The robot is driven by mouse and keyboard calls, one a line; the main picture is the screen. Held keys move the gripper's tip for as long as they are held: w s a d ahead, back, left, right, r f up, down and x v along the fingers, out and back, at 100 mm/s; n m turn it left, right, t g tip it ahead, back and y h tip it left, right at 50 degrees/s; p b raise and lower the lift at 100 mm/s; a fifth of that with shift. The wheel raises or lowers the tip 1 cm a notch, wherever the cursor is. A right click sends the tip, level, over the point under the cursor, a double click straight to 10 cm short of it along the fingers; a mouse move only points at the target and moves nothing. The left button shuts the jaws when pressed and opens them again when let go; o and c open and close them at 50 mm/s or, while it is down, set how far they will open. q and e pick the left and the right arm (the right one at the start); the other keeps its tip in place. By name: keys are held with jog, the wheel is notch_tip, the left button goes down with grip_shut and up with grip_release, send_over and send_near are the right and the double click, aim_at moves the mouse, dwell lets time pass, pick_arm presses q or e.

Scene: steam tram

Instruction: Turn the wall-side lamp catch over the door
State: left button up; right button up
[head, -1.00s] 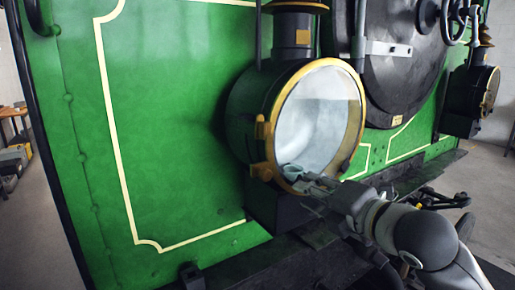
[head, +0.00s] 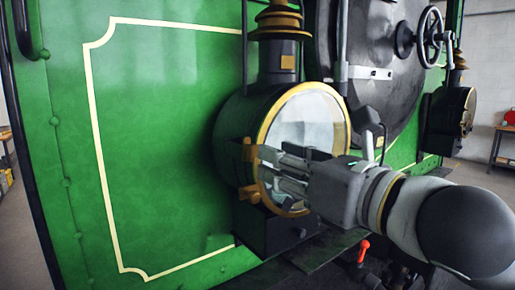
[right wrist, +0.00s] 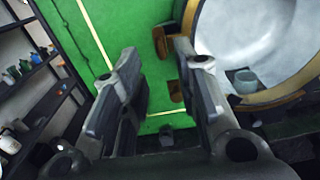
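The near headlamp has a round glass door with a brass rim (head: 341,112), which looks shut against the dark housing (head: 228,130). Two brass fittings stand at the rim's left edge, an upper one (head: 247,152) and a lower one (head: 250,194). They also show in the right wrist view, as an upper fitting (right wrist: 160,43) and a lower fitting (right wrist: 176,91). I cannot tell which is the catch. My right gripper (head: 265,172) is open and empty in front of the door's left part, its fingertips close to the fittings. My left gripper is not in view.
The green panel (head: 165,130) with cream lining stands behind the lamp. A dark round smokebox door (head: 385,80) with a handwheel (head: 430,38) is to the right. A second lamp (head: 455,110) stands further right. Shelves with small items (right wrist: 30,65) show at the wrist view's left.

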aim_at(252, 152)
jog(key=p+x, duration=0.1)
jog(key=x, duration=0.3)
jog(key=shift+w+a+r, duration=0.1)
jog(key=shift+w+a, duration=0.15)
jog(key=shift+a, duration=0.05)
jog(key=shift+w+a, duration=0.4)
jog(key=shift+w, duration=0.2)
jog(key=shift+c, duration=0.3)
grip_shut()
